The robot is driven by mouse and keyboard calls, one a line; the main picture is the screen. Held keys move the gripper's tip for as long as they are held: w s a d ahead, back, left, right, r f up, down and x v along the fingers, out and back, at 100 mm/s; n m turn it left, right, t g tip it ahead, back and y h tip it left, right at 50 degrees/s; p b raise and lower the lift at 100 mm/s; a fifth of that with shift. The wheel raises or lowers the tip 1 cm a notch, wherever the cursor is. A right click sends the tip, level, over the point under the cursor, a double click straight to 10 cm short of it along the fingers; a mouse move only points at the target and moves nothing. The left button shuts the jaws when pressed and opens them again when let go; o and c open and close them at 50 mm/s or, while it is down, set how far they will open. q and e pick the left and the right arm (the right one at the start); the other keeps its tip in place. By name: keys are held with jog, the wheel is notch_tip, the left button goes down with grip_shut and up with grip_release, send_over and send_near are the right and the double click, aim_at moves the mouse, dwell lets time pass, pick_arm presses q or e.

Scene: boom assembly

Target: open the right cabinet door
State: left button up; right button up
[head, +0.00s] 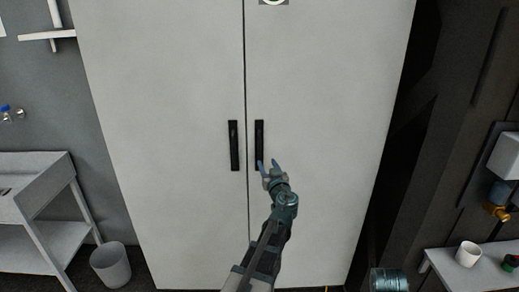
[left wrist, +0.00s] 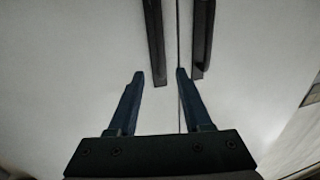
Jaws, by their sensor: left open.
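The right cabinet door (head: 325,90) is pale grey and looks shut, meeting the left door (head: 165,90) at a narrow seam. Its black upright handle (head: 259,140) stands just right of the seam. My left gripper (head: 267,163) is open at the lower end of this handle, with one fingertip overlapping it in the head view. In the left wrist view my open gripper (left wrist: 160,74) shows one handle's end (left wrist: 157,50) between its fingertips and another handle (left wrist: 203,35) to the right. I cannot tell whether a finger touches. My right gripper is out of view.
The left door has its own black handle (head: 234,145) close by. A grey bin (head: 111,265) and a white bench (head: 35,205) stand at the left. A shelf (head: 455,275) with a white mug (head: 468,254) is at the lower right.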

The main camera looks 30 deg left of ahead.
aim_at(260, 149)
pick_arm(q)
jog(key=x, duration=1.3)
grip_shut()
dwell(1.1)
